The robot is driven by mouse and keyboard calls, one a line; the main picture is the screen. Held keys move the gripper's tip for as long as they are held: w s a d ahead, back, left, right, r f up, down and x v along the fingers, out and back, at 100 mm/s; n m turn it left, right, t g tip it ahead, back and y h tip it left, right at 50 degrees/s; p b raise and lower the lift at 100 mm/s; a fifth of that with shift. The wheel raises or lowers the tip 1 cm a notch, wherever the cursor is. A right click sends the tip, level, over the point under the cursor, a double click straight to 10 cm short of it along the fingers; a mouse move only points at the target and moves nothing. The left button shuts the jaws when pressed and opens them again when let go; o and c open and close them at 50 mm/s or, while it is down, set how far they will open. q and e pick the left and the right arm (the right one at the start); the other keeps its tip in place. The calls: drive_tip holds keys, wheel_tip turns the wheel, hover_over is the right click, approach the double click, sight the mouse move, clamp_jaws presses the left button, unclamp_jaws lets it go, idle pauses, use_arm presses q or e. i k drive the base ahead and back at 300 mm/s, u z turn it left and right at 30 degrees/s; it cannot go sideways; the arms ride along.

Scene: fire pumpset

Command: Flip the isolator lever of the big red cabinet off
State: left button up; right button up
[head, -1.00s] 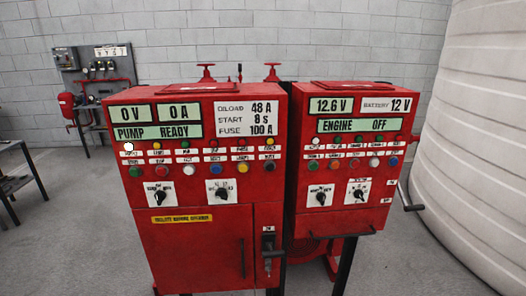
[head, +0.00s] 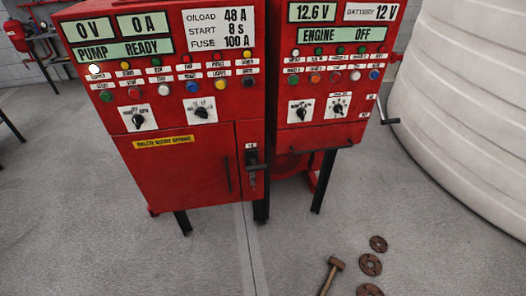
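The big red cabinet (head: 185,165) stands on the left, with displays reading 0 V, 0 A and PUMP READY. Its isolator lever (head: 253,166) is a dark handle on a black plate at the lower right of the front, beside the door's long vertical handle (head: 228,174). The lever is small, and I cannot tell its exact position. Neither of my grippers is in view.
A smaller red cabinet (head: 323,95) stands to the right, with a crank (head: 389,121) sticking out. A large white tank (head: 470,110) bounds the right side. A hammer (head: 332,275) and rusty discs (head: 370,264) lie on the floor. The floor in front left is clear.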

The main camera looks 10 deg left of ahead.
sight(254, 167)
drive_tip(key=z, duration=0.05)
drive_tip(key=k, duration=0.5)
drive_tip(key=z, duration=1.95)
drive_tip(key=i, duration=1.35)
drive_tip(key=u, duration=2)
